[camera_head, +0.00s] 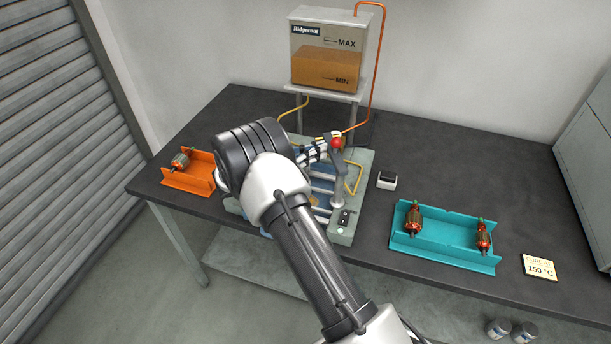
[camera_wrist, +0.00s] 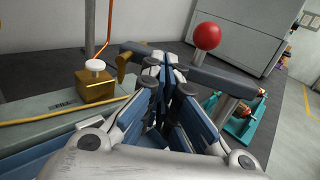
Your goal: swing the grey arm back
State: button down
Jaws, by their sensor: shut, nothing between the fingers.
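The grey arm (camera_wrist: 225,80) runs across the wrist view in front of my gripper, with a red ball knob (camera_wrist: 206,36) standing on it. It sits on a grey post, and its far left end is brown. In the head view the red knob (camera_head: 337,141) shows above the machine (camera_head: 343,233), and my own arm hides much of that machine. My gripper (camera_wrist: 162,70) is shut and empty, with its fingertips close to the grey arm, left of the knob. I cannot tell whether they touch it. In the head view my gripper (camera_head: 318,152) is just left of the knob.
A tank (camera_head: 326,70) with an orange tube stands behind the machine. An orange tray (camera_head: 190,181) holding an armature is at left; a teal tray (camera_head: 445,250) with two armatures is at right. A brass block (camera_wrist: 95,88) with a white knob stands left of my gripper.

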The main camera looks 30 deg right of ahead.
aim_at(329, 147)
jog(key=d, duration=0.4)
jog(key=shift+p, duration=0.35)
jog(key=shift+s+d+p, duration=0.15)
jog(key=shift+s+d, duration=0.15)
jog(key=shift+d, duration=0.35)
jog(key=shift+s+d+p, duration=0.15)
jog(key=shift+s+d, duration=0.1)
jog(key=shift+d, duration=0.45)
jog(key=shift+s+d+p, duration=0.15)
jog(key=shift+s+d, duration=0.15)
jog(key=shift+d, duration=0.35)
